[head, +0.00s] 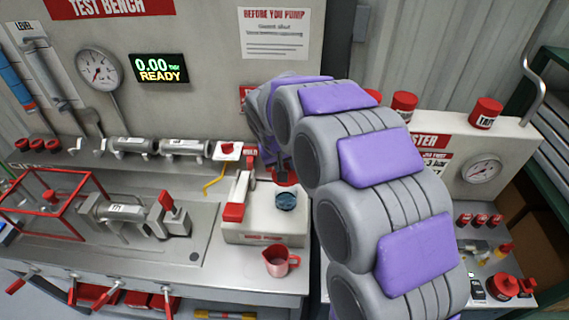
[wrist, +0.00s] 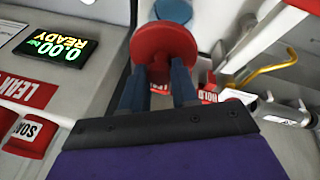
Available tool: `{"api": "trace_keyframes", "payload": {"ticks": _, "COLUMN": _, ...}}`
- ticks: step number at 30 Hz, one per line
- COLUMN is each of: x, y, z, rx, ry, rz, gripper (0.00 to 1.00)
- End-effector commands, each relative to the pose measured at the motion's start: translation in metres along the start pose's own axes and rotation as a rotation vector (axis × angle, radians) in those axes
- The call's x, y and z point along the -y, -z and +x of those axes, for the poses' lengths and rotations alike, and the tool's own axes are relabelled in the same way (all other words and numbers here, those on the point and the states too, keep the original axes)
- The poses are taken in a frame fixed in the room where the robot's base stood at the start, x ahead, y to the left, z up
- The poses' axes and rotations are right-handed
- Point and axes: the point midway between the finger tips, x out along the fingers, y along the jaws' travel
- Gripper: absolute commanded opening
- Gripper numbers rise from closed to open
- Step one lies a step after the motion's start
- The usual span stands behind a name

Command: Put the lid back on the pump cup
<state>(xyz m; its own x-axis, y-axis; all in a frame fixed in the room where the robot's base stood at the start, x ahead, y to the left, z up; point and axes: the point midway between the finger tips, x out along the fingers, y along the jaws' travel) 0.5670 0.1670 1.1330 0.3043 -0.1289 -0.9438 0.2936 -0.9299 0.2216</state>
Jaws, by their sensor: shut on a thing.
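The red round lid (wrist: 164,52) is held between the two blue fingers of my gripper (wrist: 160,80), which is shut on it. In the head view the lid (head: 286,178) shows just below my gripper (head: 277,163), partly hidden by my arm. The pump cup (head: 286,201), open with blue inside, sits on top of the white hand pump box (head: 262,225). The lid is above and behind the cup, apart from it in the picture. In the wrist view the cup's blue round opening (wrist: 173,10) shows at the top edge, beyond the lid.
A red jug (head: 279,262) stands on the bench in front of the pump. The red pump handle (head: 236,205) rises left of the cup. A yellow hook (head: 214,184) and cylinders (head: 185,147) are further left. A red-framed cage (head: 52,205) stands at the far left.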

Motion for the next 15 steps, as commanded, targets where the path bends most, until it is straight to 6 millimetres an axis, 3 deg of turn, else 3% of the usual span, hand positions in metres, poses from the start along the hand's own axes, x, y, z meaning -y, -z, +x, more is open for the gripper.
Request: {"api": "trace_keyframes", "payload": {"ticks": 15, "x": 0.010, "y": -0.011, "z": 0.039, "rx": 0.002, "ry": 0.000, "rz": -0.001, "gripper": 0.00}}
